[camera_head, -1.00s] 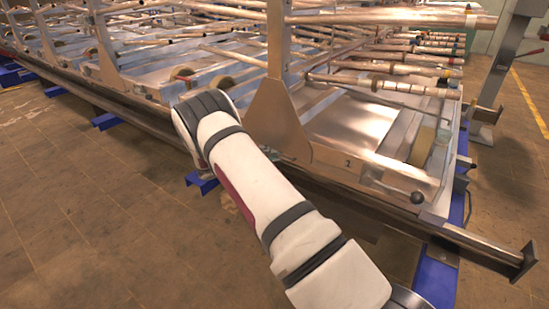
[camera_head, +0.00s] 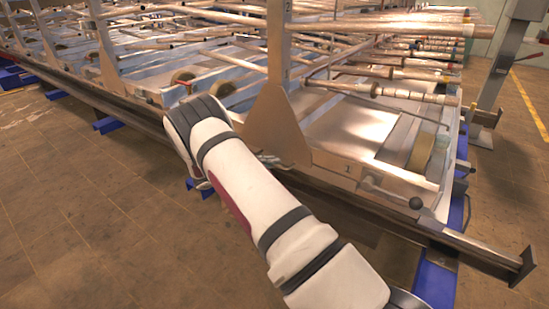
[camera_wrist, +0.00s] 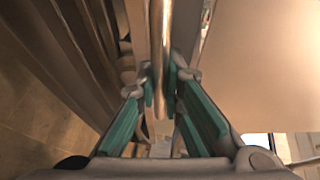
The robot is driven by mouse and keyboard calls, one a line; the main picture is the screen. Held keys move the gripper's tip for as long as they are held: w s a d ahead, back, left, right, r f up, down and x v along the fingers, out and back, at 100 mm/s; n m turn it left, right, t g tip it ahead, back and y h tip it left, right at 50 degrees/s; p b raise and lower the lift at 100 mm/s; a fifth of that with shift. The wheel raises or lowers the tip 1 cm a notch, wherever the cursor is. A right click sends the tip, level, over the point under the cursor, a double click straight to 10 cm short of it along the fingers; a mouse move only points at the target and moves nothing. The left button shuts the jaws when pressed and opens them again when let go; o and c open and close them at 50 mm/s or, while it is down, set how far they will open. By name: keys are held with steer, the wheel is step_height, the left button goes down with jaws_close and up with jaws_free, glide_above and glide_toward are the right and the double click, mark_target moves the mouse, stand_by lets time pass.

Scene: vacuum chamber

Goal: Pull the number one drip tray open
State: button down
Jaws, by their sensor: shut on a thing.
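The number one drip tray (camera_head: 347,172) is a pale metal tray at the near right end of the rack in the head view, with a "1" on its front face. A bent lever with a black knob (camera_head: 415,203) sits at its right front corner. My gripper (camera_wrist: 161,85) is shut on a metal bar (camera_wrist: 162,40) in the wrist view, with teal pads on both sides of it. In the head view my arm hides most of the gripper, by the tray's left front corner. I cannot tell which part of the tray the bar is.
A dark rail (camera_head: 470,252) runs along the rack's front and sticks out at the right. A blue support (camera_head: 437,280) stands below it. An upright post (camera_head: 277,60) with a wide foot rises near my gripper. Tiled floor (camera_head: 90,220) is clear at the left.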

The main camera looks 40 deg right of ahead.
steer(key=s+a+p, duration=0.2)
steer(key=s+a, duration=0.3)
steer(key=a, duration=0.8)
steer(key=s+a+p, duration=0.3)
steer(key=s+a, duration=0.2)
steer(key=a, duration=0.9)
steer(key=shift+a, duration=0.3)
steer(key=c, duration=2)
jaws_free()
steer(key=shift+o, duration=0.2)
steer(key=a+r, duration=0.2)
steer(key=a, duration=0.9)
steer(key=shift+w+a, duration=0.35)
steer(key=shift+a, duration=0.05)
steer(key=shift+r, duration=0.1)
